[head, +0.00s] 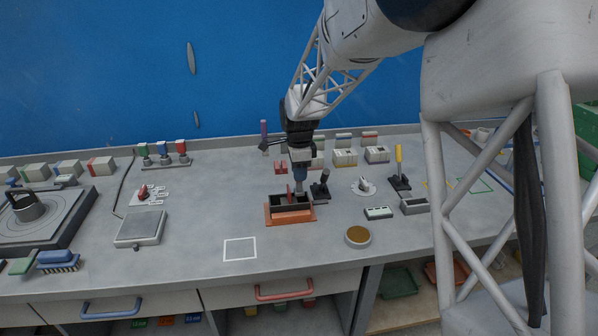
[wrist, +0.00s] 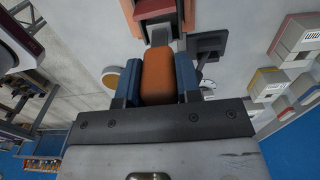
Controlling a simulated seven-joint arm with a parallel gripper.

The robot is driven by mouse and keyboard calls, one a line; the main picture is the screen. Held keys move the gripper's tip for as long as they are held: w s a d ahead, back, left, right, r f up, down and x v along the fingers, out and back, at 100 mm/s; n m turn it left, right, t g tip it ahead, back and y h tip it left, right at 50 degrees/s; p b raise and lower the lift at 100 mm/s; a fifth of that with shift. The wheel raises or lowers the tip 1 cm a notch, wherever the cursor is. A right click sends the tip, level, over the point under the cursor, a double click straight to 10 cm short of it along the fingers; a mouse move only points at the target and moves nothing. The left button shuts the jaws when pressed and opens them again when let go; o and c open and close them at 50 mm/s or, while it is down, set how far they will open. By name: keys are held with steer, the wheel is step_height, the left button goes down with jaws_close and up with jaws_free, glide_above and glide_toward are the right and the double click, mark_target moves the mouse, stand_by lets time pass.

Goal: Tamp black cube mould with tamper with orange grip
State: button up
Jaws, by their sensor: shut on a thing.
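My gripper (head: 300,174) is shut on the orange grip (wrist: 157,76) of the tamper, between its two blue fingers in the wrist view. In the head view the fingers largely hide the grip. The tamper's grey shaft (wrist: 160,37) points away from my gripper towards the mould. A dark, box-like mould (head: 277,202) sits in an orange-red base (head: 290,218) on the bench, just below my gripper. The tamper's foot is hard to make out, and I cannot tell whether it touches anything inside the mould. Part of the orange-red base shows in the wrist view (wrist: 157,12).
A black stand (head: 320,188) is close right of the mould. A white holder (head: 363,187), a yellow-handled tool (head: 399,168) and a round brown-topped dish (head: 358,236) are further right. A scale (head: 140,229) is left. The bench around the white square outline (head: 240,249) is clear.

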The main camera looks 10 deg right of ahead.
steer(key=shift+f, duration=0.1)
steer(key=shift+f, duration=1.65)
steer(key=shift+r, duration=0.15)
steer(key=shift+r, duration=1.65)
steer(key=shift+f, duration=0.15)
steer(key=shift+f, duration=1.65)
steer(key=shift+r, duration=0.15)
steer(key=shift+r, duration=1.65)
steer(key=shift+f, duration=0.25)
